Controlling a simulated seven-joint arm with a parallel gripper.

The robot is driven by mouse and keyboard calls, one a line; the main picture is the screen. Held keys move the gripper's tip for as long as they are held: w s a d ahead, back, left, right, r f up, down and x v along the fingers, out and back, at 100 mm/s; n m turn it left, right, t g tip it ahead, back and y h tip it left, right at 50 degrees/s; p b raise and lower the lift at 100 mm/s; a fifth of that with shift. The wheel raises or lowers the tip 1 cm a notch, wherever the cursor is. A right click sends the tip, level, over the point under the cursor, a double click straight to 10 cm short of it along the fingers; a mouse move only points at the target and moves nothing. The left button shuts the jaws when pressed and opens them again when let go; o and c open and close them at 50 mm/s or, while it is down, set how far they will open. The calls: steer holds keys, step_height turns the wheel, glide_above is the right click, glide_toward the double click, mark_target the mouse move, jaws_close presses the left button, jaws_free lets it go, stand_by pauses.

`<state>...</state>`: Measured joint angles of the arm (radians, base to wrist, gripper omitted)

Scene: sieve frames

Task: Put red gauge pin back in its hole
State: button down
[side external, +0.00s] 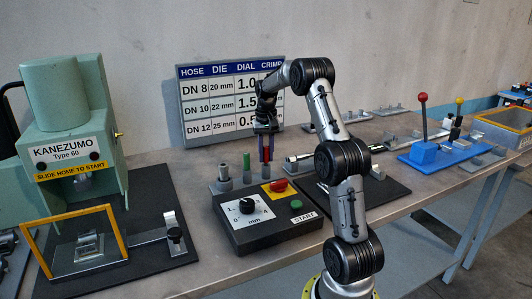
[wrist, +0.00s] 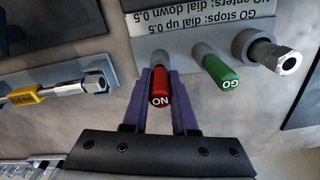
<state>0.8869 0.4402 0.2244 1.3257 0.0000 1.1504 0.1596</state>
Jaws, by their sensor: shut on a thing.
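The red gauge pin (wrist: 160,88) has a red cap marked NO and a grey end. My gripper (wrist: 160,100) has purple fingers, one on each side of the red cap, and is shut on it.
A hollow metal fitting (wrist: 284,60) stands beyond the green pin. A hose piece with a yellow band (wrist: 25,97) lies on the other side. The control box (side external: 265,220) with dial and buttons is in front. The green press (side external: 75,130) is at left, the blue lever base (side external: 432,150) at right.

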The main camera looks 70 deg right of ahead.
steer(key=shift+f, duration=0.25)
steer(key=shift+f, duration=0.35)
steer(key=c, duration=0.6)
jaws_free()
step_height(320, 180, up, 14)
steer(key=shift+f, duration=0.1)
